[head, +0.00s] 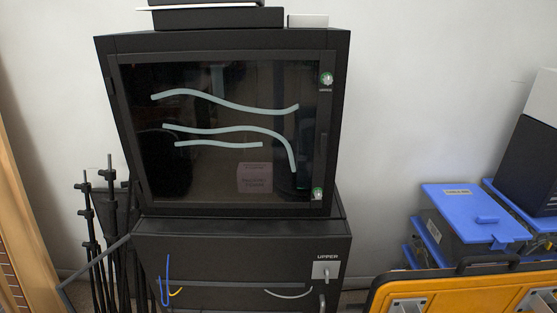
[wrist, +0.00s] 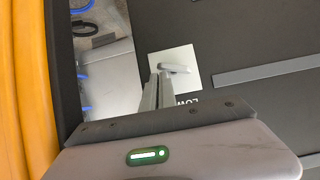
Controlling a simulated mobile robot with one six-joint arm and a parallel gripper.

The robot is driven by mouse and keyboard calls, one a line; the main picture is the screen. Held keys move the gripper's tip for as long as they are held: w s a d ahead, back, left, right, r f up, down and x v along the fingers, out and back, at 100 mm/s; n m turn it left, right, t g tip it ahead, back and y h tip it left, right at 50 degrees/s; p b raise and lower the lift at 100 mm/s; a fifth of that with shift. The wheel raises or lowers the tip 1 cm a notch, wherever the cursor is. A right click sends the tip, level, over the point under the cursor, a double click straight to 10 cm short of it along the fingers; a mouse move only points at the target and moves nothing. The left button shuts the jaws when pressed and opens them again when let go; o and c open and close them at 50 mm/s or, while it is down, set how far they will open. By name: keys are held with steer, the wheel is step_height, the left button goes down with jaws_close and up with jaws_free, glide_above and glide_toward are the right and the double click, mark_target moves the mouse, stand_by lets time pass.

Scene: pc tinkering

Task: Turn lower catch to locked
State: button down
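The lower catch (wrist: 176,68) is a pale lever on a light square plate (wrist: 185,58), on a dark panel in the wrist view. The lever lies roughly crosswise in that picture. Lettering starting "LOW" shows beside the plate, partly hidden by my gripper. My gripper (wrist: 160,76) has its grey fingers close together, with the tips by the left end of the lever. I cannot tell whether they touch it. Nothing shows between the fingers. In the head view the lower catch is not clearly seen, and my gripper is not in view.
The black cabinet (head: 341,130) has a glass door and, below it, a panel marked UPPER with its own catch plate (head: 326,270). A yellow panel (head: 450,296) stands at the lower right. Blue-lidded boxes (head: 470,205) are behind it. Black stands (head: 108,230) are at left.

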steer(key=shift+f, duration=0.85)
steer(key=s, duration=0.6)
steer(key=shift+r+p, duration=0.3)
steer(key=shift+r, duration=0.1)
